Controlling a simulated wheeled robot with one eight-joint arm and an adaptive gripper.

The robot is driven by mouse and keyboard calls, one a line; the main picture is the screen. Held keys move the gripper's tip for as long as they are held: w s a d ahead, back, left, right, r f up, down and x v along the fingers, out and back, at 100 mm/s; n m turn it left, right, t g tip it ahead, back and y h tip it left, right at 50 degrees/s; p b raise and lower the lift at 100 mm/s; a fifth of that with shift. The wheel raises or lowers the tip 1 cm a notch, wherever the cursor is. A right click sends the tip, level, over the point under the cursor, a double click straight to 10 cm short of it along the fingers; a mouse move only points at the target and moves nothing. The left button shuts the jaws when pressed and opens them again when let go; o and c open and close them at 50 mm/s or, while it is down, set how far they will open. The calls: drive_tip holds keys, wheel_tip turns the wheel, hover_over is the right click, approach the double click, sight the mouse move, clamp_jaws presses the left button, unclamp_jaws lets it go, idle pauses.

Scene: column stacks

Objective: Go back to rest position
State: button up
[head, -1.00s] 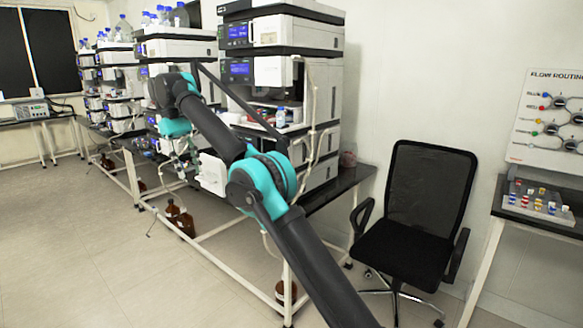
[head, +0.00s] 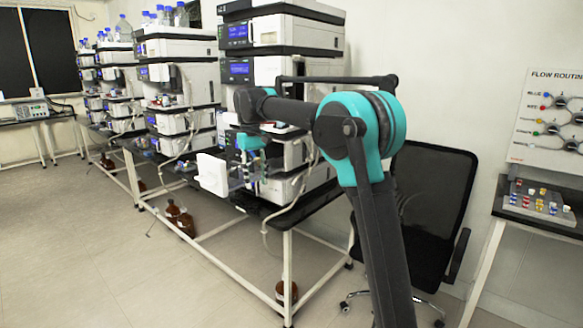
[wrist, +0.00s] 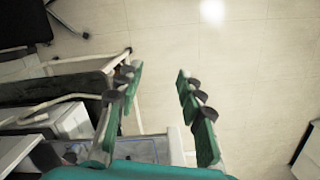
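My gripper (wrist: 157,76) is open in the wrist view. Its two green fingers with dark joints stand well apart, with only pale floor tiles and a bench edge showing between and beyond them. Nothing is held. In the head view my arm rises from the bottom right, bends at a large teal joint, and reaches left toward the instrument stacks. The wrist end hangs in front of the nearest stack, small and partly lost against it, so the fingers are hard to make out there.
The nearest instrument stack (head: 282,38) stands on a white-framed bench (head: 288,262) beside my forearm. A black office chair (head: 432,205) is partly behind my arm. A right-hand table (head: 535,218) carries a rack of coloured pieces (head: 540,203). Brown bottles (head: 180,220) stand under the bench. Floor at left is clear.

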drive_tip(key=s+d+f+m+t, duration=0.1)
drive_tip(key=s+d+f, duration=0.2)
drive_tip(key=d, duration=0.3)
drive_tip(key=s+d+f+m+t+y, duration=0.1)
drive_tip(key=s+d+f, duration=0.25)
drive_tip(key=d, duration=0.25)
drive_tip(key=s+d+f+m, duration=0.1)
drive_tip(key=s+d+f, duration=0.1)
drive_tip(key=d+f, duration=0.3)
drive_tip(key=s+d+f+m+t, duration=0.1)
drive_tip(key=s+d+f, duration=0.6)
drive_tip(key=s, duration=0.3)
drive_tip(key=s+d+f+m+t, duration=0.2)
drive_tip(key=s+d+f, duration=0.4)
drive_tip(key=s, duration=0.4)
drive_tip(key=shift+s+d+f, duration=0.35)
drive_tip(key=shift+f, duration=0.45)
drive_tip(key=shift+a, duration=0.1)
